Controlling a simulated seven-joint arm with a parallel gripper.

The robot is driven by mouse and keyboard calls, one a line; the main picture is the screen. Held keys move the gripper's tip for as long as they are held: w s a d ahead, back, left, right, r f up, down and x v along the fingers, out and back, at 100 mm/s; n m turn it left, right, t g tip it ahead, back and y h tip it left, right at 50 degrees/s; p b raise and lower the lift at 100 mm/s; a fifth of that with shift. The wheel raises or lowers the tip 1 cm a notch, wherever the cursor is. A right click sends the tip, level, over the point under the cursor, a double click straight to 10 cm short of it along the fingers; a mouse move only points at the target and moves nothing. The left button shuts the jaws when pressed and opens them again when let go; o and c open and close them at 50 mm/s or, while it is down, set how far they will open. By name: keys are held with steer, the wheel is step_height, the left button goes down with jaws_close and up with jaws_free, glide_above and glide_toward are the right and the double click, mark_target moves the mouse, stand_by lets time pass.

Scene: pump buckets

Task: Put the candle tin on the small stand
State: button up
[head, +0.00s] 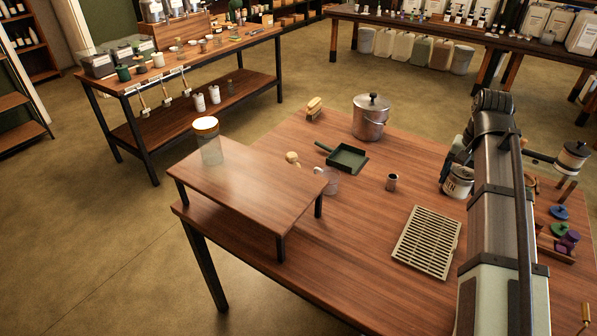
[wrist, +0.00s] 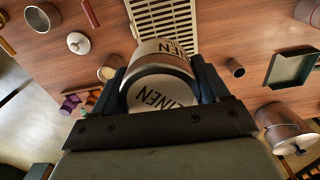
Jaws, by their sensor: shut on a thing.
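The candle tin (wrist: 160,88) is pale with a dark rim and "LINEN" in black letters. It sits between the two dark fingers of my gripper (wrist: 161,82), which is shut on its sides. In the head view the tin (head: 457,182) shows left of my arm, with its label partly visible; my arm hides much of the gripper. The tin appears held above the table, right of and beyond the slatted grate. The small stand (head: 262,205) is a brown wooden top on black legs at the table's left end, well to the left of the tin.
A glass jar with an orange-topped lid (head: 209,148) stands at the stand's far left corner; the rest of its top is bare. A lidded metal pot (head: 370,122) stands behind.

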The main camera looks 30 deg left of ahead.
steer(key=s+a+r+n, duration=0.15)
steer(key=s+a, duration=0.25)
steer(key=a, duration=0.8)
steer(key=s+a+n, duration=0.3)
steer(key=s+a, duration=0.2)
steer(key=a, duration=0.6)
steer(key=n, duration=0.5)
glide_toward(262, 196)
steer(key=shift+f, duration=2.95)
steer(key=shift+f, duration=0.1)
steer(key=o, duration=1.1)
steer(key=shift+o, duration=0.2)
step_height(262, 196, up, 12)
